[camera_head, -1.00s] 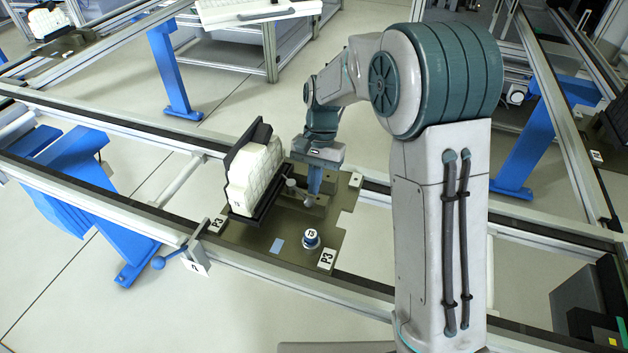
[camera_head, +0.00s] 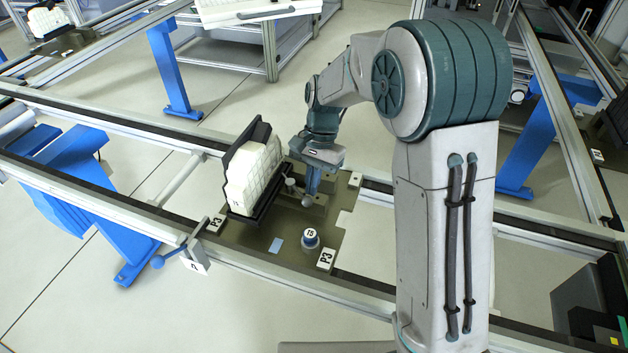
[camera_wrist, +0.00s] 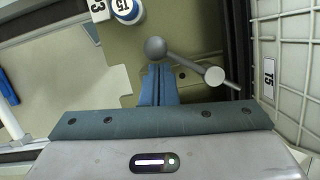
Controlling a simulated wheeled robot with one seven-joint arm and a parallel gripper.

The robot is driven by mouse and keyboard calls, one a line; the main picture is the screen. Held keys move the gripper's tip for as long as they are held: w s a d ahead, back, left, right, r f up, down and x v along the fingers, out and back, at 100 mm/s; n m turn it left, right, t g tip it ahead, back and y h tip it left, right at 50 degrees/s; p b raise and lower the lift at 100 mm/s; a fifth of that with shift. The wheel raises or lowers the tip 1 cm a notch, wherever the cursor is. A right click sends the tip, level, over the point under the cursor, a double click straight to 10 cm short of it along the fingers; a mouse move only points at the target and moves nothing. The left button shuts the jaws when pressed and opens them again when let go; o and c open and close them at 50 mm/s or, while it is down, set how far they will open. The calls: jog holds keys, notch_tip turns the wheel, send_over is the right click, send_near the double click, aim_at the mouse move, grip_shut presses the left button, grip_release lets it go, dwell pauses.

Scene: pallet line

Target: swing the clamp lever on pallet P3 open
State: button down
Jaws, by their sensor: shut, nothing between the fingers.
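Pallet P3 (camera_head: 258,236) is a dark olive plate lying on the conveyor rails. The clamp lever (camera_wrist: 187,61) shows in the wrist view as a grey rod with a ball knob (camera_wrist: 155,48) at one end and a round pale pivot (camera_wrist: 214,76) near the other. In the head view the knob (camera_head: 307,202) is just below my fingertips. My gripper (camera_wrist: 158,68) is shut and empty, with its blue fingertips right beside the knob and rod. Whether they touch the lever I cannot tell. A white gridded part (camera_head: 252,178) stands in a black holder beside the lever.
A stop with a blue ball handle (camera_head: 158,262) sits on the front rail to the left. The black holder (camera_head: 237,143) rises close beside my gripper.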

jog(key=m, duration=0.1)
jog(key=s+a+m, duration=0.1)
jog(key=m, duration=0.1)
jog(key=s+a+m+t+y, duration=0.1)
jog(key=m, duration=0.1)
jog(key=shift+b, duration=0.35)
jog(key=a+m, duration=0.2)
jog(key=m, duration=0.1)
jog(key=shift+s+a+m+t+y, duration=0.2)
jog(key=shift+s+m+t+y, duration=0.1)
jog(key=shift+s+t, duration=0.1)
jog(key=shift+a+p, duration=0.15)
jog(key=shift+p, duration=0.15)
